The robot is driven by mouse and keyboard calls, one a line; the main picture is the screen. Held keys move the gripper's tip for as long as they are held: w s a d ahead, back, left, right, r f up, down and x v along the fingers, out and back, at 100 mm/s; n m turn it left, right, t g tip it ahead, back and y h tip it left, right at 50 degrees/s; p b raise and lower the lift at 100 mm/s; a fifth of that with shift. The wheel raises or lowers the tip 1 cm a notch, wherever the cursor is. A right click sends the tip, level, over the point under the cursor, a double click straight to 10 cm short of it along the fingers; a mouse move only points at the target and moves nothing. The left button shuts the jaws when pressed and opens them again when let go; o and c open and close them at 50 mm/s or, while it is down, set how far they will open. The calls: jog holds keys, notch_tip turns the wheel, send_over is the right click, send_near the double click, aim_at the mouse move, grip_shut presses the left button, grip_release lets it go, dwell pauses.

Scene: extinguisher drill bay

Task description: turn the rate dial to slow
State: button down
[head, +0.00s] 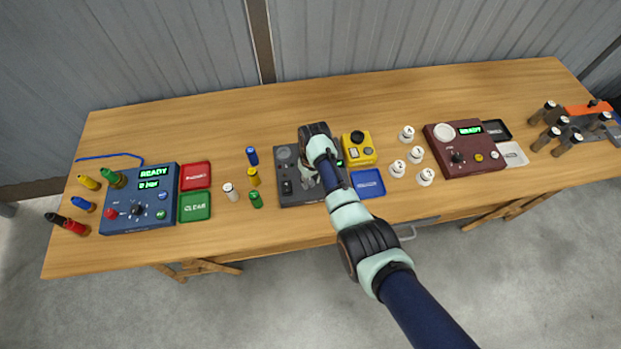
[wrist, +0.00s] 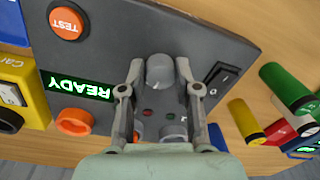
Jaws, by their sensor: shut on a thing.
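The dark grey control box (head: 299,198) stands mid-table, partly hidden by my arm in the head view; its panel (wrist: 110,40) fills much of the wrist view, upside down. A grey dial knob (wrist: 159,72) sits on the panel between my fingertips. My gripper (wrist: 159,68) is shut on this knob, one finger at each side. My gripper (head: 308,177) is over the box in the head view, where the knob is hidden.
On the panel are a black rocker switch (wrist: 217,79), an orange TEST button (wrist: 66,23), an orange knob (wrist: 74,121) and a green READY display (wrist: 78,87). A yellow box (head: 358,149) and blue tray (head: 367,183) stand close right; coloured cylinders (head: 254,177) stand left.

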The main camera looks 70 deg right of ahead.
aim_at(312, 180)
jog(key=shift+n, duration=1.2)
jog(key=c, duration=0.8)
grip_release()
jog(key=r, duration=1.2)
jog(key=shift+s+d, duration=0.1)
jog(key=shift+d, duration=0.2)
